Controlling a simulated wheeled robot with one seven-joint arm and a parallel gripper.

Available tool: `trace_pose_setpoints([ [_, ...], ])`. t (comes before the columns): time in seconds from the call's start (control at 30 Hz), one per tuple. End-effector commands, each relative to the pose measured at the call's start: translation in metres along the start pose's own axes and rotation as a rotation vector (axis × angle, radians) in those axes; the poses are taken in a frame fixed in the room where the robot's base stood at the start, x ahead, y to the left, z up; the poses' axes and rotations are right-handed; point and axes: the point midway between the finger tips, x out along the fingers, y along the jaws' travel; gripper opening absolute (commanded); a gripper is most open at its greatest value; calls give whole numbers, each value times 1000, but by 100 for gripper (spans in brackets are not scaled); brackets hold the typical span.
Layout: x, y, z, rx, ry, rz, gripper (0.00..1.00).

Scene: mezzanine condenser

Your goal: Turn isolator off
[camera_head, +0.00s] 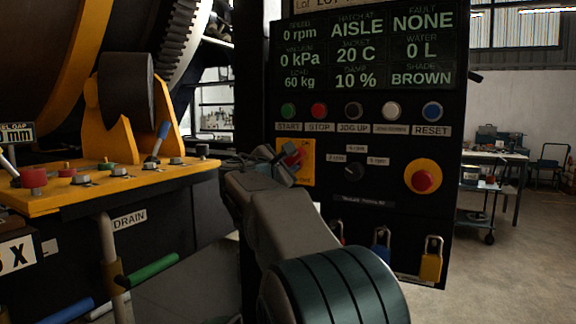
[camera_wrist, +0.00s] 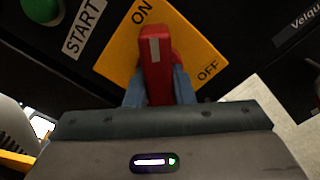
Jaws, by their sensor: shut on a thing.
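The isolator is a red handle (camera_wrist: 157,68) on a yellow plate (camera_wrist: 118,52) marked ON and OFF, set in the black control panel (camera_head: 333,224). In the wrist view the handle's white stripe stands roughly upright in the picture, between the ON and OFF words. My gripper (camera_wrist: 158,90) is shut on the red handle, with a blue-grey finger on each side of it. In the head view my gripper (camera_head: 290,162) reaches the yellow plate (camera_head: 308,152) and covers much of it. The handle (camera_head: 293,157) shows only partly there.
A row of buttons, with a red stop button (camera_head: 319,111), runs above the plate. A red emergency button (camera_head: 422,181) is at right. Padlocks (camera_head: 431,262) hang along the panel's bottom. A yellow shelf with knobs (camera_head: 110,189) stands at left.

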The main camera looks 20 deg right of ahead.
Motion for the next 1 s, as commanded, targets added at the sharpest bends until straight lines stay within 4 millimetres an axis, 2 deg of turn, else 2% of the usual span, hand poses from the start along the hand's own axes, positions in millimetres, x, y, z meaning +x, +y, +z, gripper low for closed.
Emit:
trace_pose_setpoints([
  [0.37,0,-3,-4,157,0,0,0],
  [1.0,0,-2,-4,752,2,0,0],
])
